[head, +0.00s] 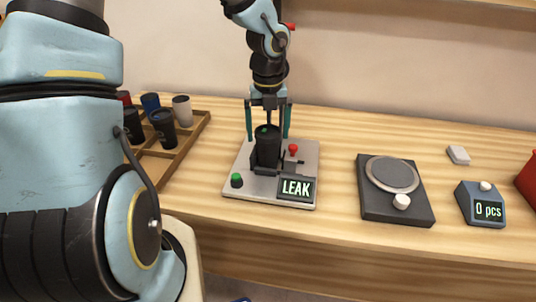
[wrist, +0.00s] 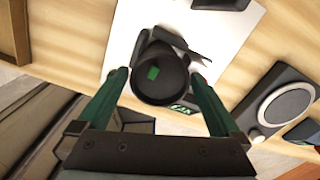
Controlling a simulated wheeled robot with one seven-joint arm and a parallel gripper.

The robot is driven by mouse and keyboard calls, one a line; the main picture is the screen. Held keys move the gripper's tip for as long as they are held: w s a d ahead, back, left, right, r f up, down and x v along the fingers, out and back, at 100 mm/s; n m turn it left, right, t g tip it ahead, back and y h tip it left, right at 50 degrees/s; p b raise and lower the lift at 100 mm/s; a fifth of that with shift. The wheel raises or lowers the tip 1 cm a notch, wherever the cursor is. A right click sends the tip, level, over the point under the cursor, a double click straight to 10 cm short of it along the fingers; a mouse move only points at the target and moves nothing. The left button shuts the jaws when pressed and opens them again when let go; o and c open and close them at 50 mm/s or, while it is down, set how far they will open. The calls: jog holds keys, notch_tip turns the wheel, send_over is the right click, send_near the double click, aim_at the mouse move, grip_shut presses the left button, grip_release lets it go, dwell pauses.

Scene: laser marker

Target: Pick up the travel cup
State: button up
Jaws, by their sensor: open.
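The travel cup (head: 267,150) is black with a dark lid and a small green patch on top. It stands upright in the fixture of a grey plate (head: 238,187) whose display (head: 296,188) reads LEAK. My gripper (head: 267,136) points down over the cup, its teal fingers open at either side of it. In the wrist view, the lid (wrist: 162,88) lies between the spread fingertips (wrist: 162,76), with gaps visible on both sides. I cannot tell exactly how far down the cup the fingertips reach.
A green button (head: 236,180) and a red knob (head: 293,149) sit on the plate. A wooden tray (head: 187,143) with several other cups is at left. A dark device with a round disc (head: 391,174) and a "0 pcs" counter (head: 487,207) stand at right.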

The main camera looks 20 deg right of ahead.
jog(key=shift+f, duration=0.5)
jog(key=c, duration=0.6)
